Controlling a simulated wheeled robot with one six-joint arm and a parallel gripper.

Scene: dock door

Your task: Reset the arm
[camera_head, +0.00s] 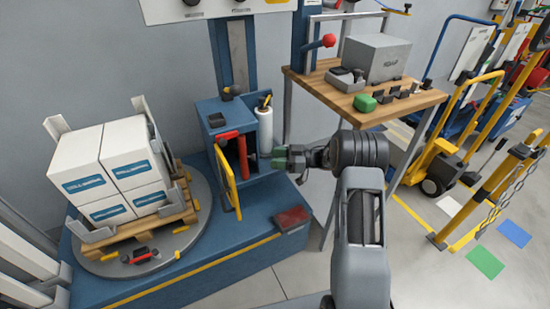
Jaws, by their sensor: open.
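My arm reaches up from the lower right of the head view and bends left at a dark joint. My gripper (275,158) is open, its fingers pointing left. It is beside the white film roll (265,130) on the blue wrapping machine (215,118), at about the height of the roll's lower end. I cannot tell whether the fingers touch the roll or only overlap it in the picture. Nothing clearly shows between the fingers.
A yellow bar (230,183) and red handle stand just left of my gripper. White boxes (112,165) sit on a pallet on the round turntable (120,262). A wooden bench (330,82) with a grey box (375,58) is behind my arm. Yellow carts (450,150) stand right.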

